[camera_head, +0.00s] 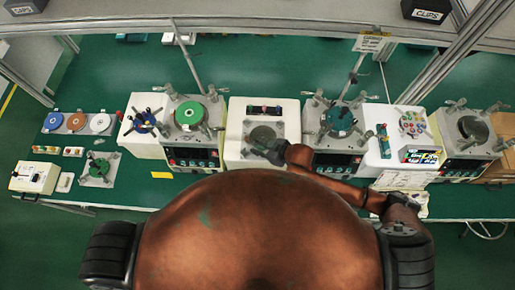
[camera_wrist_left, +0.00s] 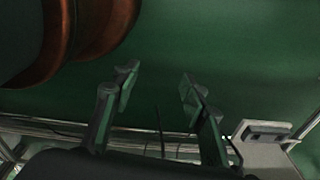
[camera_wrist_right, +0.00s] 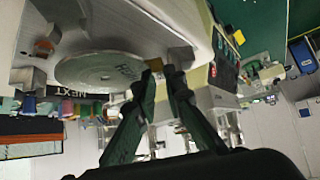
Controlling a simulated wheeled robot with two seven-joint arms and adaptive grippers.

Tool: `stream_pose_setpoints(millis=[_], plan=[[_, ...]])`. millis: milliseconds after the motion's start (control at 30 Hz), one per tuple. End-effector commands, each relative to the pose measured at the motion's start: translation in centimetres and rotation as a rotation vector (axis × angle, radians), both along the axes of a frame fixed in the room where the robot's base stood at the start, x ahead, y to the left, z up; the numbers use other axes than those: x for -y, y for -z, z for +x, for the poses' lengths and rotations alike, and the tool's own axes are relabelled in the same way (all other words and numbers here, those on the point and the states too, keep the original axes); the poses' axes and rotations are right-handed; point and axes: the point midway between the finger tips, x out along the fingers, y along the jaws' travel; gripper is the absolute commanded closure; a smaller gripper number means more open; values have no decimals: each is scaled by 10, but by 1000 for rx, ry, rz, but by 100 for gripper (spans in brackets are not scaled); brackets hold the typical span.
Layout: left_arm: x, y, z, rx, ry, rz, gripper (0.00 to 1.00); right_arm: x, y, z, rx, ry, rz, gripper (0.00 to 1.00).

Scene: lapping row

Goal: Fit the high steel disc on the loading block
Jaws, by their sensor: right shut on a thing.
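A round grey steel disc (camera_wrist_right: 105,68) with writing on its face shows in the right wrist view. My right gripper (camera_wrist_right: 160,78) is shut on its edge. In the head view the disc (camera_head: 262,133) lies over the white middle block (camera_head: 240,150), with my right gripper (camera_head: 270,150) at its lower right side. I take this white block to be the loading block. I cannot tell whether the disc touches it or is held just above. My left gripper (camera_wrist_left: 155,82) is open and empty over green floor in the left wrist view, and outside the head view.
Lapping machines with a green disc (camera_head: 189,114) and a teal plate (camera_head: 341,118) stand either side of the block. A grey rack (camera_head: 86,113) with blue, orange and white discs is at far left. Metal posts (camera_wrist_right: 180,57) stand near the held disc.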

Motion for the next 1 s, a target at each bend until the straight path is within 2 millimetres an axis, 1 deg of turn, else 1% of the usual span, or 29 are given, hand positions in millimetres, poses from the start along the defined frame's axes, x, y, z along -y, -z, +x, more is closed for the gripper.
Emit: stream_pose_setpoints(millis=[33, 100, 200, 333, 500, 600, 1000], plan=[[0, -1, 5, 7, 1, -1, 60, 0, -1, 1, 2, 0, 1, 100], [0, -1, 9, 11, 2, 0, 60, 0, -1, 1, 2, 0, 1, 100], [0, -1, 9, 11, 2, 0, 60, 0, -1, 1, 2, 0, 1, 100], [0, -4, 2, 2, 1, 0, 60, 0, -2, 0, 1, 1, 1, 100], [-1, -7, -13, -16, -2, 1, 60, 0, -2, 0, 1, 1, 1, 100], [-1, -7, -16, -20, -3, 1, 60, 0, -1, 0, 2, 0, 0, 100], [0, -7, -5, -7, -1, 1, 60, 0, -1, 0, 2, 0, 1, 100]])
